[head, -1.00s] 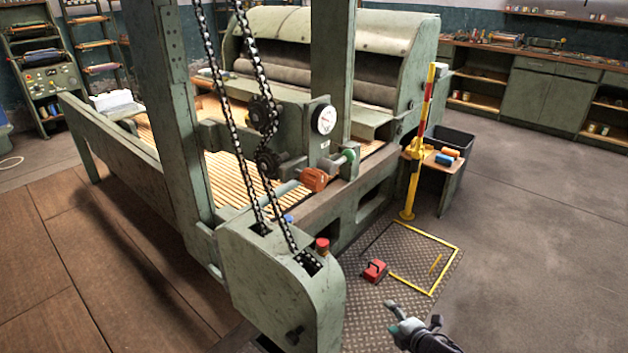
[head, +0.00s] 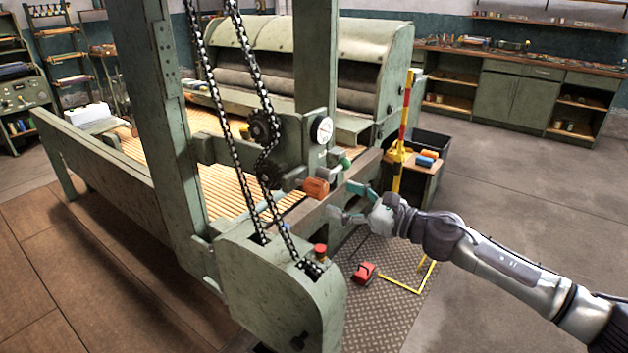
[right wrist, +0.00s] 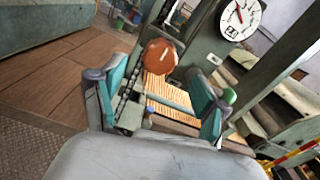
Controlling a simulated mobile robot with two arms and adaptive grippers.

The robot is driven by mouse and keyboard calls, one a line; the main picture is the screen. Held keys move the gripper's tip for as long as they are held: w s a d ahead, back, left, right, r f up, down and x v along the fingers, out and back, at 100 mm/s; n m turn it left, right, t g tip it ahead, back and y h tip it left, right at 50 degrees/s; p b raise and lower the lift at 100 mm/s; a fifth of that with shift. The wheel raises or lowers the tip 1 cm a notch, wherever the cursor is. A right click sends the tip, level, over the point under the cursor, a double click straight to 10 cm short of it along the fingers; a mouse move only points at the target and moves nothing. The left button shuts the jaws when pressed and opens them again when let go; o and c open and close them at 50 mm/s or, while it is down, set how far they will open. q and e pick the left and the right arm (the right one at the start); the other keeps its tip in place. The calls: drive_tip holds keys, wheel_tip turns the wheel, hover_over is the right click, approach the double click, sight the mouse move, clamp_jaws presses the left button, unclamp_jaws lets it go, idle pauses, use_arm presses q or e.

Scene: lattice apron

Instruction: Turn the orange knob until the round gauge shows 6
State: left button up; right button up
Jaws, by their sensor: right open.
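The orange knob (head: 316,188) sits on the green machine's near side, and shows face-on in the right wrist view (right wrist: 160,57). My left gripper is out of view.
Chains (head: 268,110) hang left of the knob. A green-tipped handle (head: 345,160) is close to its right. Below are a red button (head: 320,250) and a red box-like object (head: 364,272) on the floor plate. A yellow-red post (head: 402,135) stands behind my gripper.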

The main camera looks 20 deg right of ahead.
sight(324, 192)
drive_tip(key=p+x, duration=0.1)
drive_tip(key=x, duration=0.7)
drive_tip(key=shift+w+a+p, duration=0.1)
drive_tip(key=shift+p, duration=0.3)
drive_tip(key=c, duration=1.2)
